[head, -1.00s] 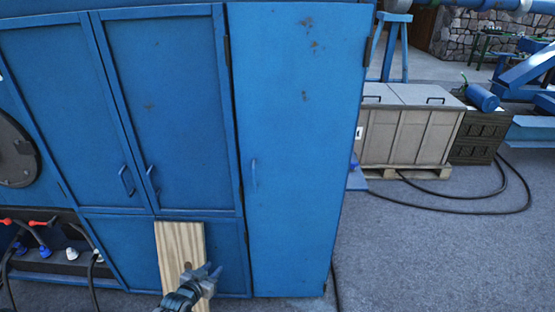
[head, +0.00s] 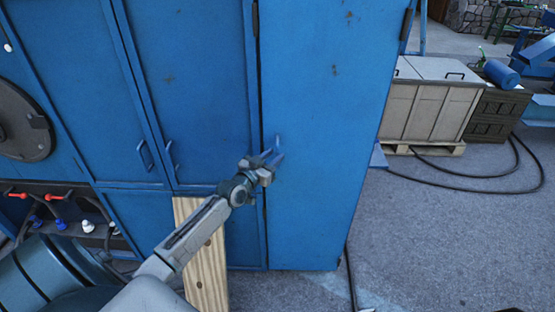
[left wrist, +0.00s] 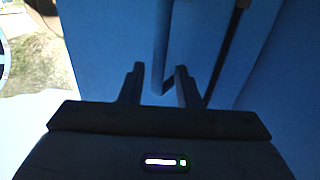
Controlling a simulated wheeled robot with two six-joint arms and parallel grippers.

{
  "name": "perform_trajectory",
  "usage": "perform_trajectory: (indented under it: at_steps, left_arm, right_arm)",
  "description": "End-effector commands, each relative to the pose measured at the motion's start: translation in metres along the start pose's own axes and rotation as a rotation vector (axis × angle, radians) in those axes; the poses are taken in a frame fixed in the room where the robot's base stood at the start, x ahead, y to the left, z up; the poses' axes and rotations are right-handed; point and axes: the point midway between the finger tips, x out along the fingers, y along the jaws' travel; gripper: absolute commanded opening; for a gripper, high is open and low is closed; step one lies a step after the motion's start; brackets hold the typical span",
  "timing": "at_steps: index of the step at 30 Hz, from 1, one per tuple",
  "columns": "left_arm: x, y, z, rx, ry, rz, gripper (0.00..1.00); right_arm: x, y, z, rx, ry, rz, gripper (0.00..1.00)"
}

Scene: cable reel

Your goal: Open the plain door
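The plain door (head: 325,110) is the tall, flat blue door on the right of the cabinet in the head view, and it is shut. Its small blue bar handle (head: 280,145) is near its left edge, partly hidden by my gripper. My left gripper (head: 270,160) is at this handle, fingers pointing toward the door. In the left wrist view the two dark fingers (left wrist: 160,88) are apart, with a blue vertical bar, the handle (left wrist: 161,50), showing between and beyond them. I cannot tell whether they touch it. My right gripper is not in view.
Two panelled blue doors (head: 190,80) with their own handles are to the left. A wooden board (head: 207,265) leans below, behind my arm. Grey boxes on a pallet (head: 430,95) and a black cable (head: 470,185) are at right. The floor (head: 440,250) before the door is mostly clear.

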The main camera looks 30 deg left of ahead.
Motion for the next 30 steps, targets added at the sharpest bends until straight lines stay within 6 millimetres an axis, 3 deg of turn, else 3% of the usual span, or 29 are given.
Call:
perform_trajectory:
  at_steps: [6, 17, 22, 30]
  left_arm:
    - [0.023, 0.000, 0.001, -0.002, 0.001, -0.001, 0.30]
    - [0.027, 0.000, 0.000, -0.001, -0.001, 0.000, 0.30]
    - [0.027, 0.000, 0.000, 0.000, 0.000, 0.000, 0.00]
    - [0.027, 0.001, 0.000, 0.000, 0.000, 0.001, 0.00]
  right_arm:
    - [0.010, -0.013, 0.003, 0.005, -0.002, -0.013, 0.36]
    - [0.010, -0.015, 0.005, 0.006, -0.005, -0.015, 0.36]
    - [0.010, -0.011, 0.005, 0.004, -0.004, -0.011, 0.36]
    - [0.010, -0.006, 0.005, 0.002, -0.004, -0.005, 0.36]
